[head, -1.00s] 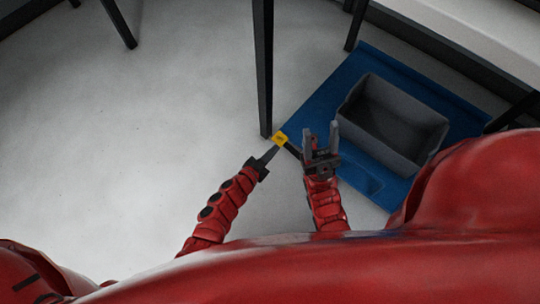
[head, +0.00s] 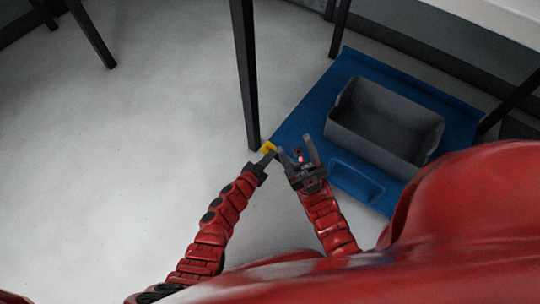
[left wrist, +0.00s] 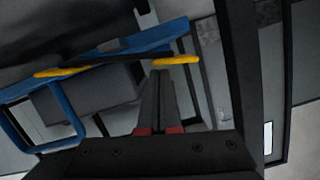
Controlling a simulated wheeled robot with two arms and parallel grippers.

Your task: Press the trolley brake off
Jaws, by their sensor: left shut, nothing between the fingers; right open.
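The trolley is a blue platform (head: 352,60) at the right of the head view. A small yellow brake pedal (head: 268,146) sits at its near left corner. In the left wrist view, a yellow pedal (left wrist: 176,60) lies just beyond my left fingertips, and a second yellow piece (left wrist: 60,71) shows further left. My left gripper (head: 266,157) is shut and empty, its tips right at the pedal. I cannot tell whether they touch it. It also shows in the left wrist view (left wrist: 159,78). My right gripper (head: 296,145) is open and empty, over the trolley's near left edge.
A grey bin (head: 372,144) stands on the trolley. A black table leg (head: 246,80) rises just behind the pedal. A white tabletop (head: 480,15) is at the top right. The grey floor (head: 130,130) to the left is clear.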

